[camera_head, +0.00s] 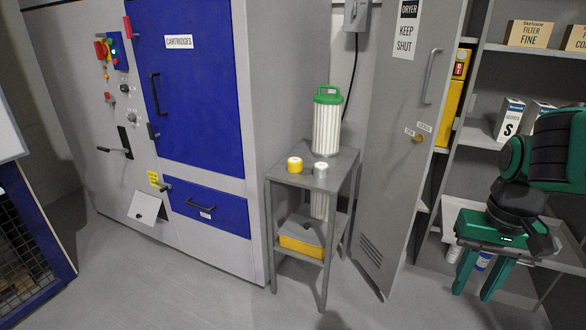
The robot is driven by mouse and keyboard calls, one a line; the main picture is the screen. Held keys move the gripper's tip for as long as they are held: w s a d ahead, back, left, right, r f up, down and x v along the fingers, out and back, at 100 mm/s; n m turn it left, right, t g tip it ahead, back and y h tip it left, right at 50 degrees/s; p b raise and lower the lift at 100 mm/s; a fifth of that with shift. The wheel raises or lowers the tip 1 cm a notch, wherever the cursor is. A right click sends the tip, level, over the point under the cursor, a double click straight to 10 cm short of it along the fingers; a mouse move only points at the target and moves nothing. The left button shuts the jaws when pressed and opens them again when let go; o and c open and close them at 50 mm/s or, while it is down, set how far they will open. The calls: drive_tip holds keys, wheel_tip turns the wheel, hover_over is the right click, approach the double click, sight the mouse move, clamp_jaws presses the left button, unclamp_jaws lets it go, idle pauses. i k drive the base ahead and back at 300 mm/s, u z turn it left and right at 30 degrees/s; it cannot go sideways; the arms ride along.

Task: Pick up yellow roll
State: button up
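The yellow roll (294,164) is a small short cylinder with a pale top. It stands on the left part of the grey stand's top (330,180). A similar grey roll (320,170) stands just to its right. My gripper (474,279) is at the right side, in front of the shelves.
A white pleated filter with a green handle (327,122) stands behind the rolls. A yellow-and-grey box (302,239) sits on the lower shelf. The open grey locker door (401,150) is between the stand and my arm. A blue-doored cabinet (190,85) is left. The floor in front is clear.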

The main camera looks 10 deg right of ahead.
sight(294, 163)
drive_tip(key=i, duration=1)
